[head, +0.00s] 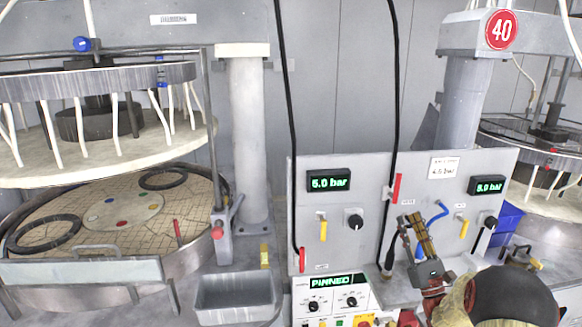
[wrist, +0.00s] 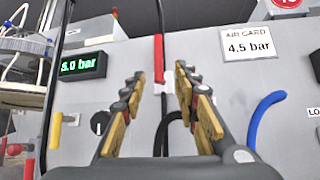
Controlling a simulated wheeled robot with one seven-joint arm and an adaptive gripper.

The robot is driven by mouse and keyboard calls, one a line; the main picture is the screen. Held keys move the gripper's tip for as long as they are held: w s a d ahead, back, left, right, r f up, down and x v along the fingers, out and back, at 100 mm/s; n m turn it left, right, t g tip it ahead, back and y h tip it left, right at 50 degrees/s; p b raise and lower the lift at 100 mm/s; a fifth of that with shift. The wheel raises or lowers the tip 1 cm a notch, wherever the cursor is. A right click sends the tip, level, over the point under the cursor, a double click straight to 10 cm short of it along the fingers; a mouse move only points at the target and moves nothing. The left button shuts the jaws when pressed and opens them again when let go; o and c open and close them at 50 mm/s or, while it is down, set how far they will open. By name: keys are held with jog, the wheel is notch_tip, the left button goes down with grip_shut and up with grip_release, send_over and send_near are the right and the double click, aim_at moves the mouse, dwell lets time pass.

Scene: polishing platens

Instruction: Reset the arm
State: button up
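My gripper (head: 411,222) is raised in front of the grey control panel (head: 340,250), at the lower right of the head view. In the wrist view its two fingers with yellow-brown pads stand apart, and the gripper (wrist: 157,78) is open and empty. A red handle (wrist: 159,58) on a black hose shows in the gap between the fingers, behind them. The same red handle (head: 397,187) is just above the fingertips in the head view. I cannot tell how far the fingers are from the panel.
The panel carries a 5.0 bar display (head: 329,181), an air card (head: 444,168), yellow levers and a blue hose (head: 437,214). Below is a box reading PINNED (head: 333,282). A grey bin (head: 235,297) and a round platen (head: 110,215) with black rings are at left.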

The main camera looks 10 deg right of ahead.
jog(key=a+f+n+g+y, duration=0.7)
jog(key=a+f+g, duration=0.2)
jog(key=a+f, duration=0.3)
jog(key=s+a+f+n+g+y, duration=0.1)
jog(key=s+a+f+n+g, duration=0.3)
jog(key=s+a+n+g, duration=0.8)
jog(key=s+f+n+g+h+b, duration=0.3)
jog(key=s+n+h, duration=0.5)
jog(key=s, duration=1.1)
jog(key=s+r+n+t+h, duration=0.3)
jog(key=s+r+n, duration=0.3)
jog(key=r, duration=0.4)
jog(key=shift+s+r+n+h, duration=0.25)
jog(key=shift+n+h, duration=0.25)
jog(key=shift+h, duration=0.3)
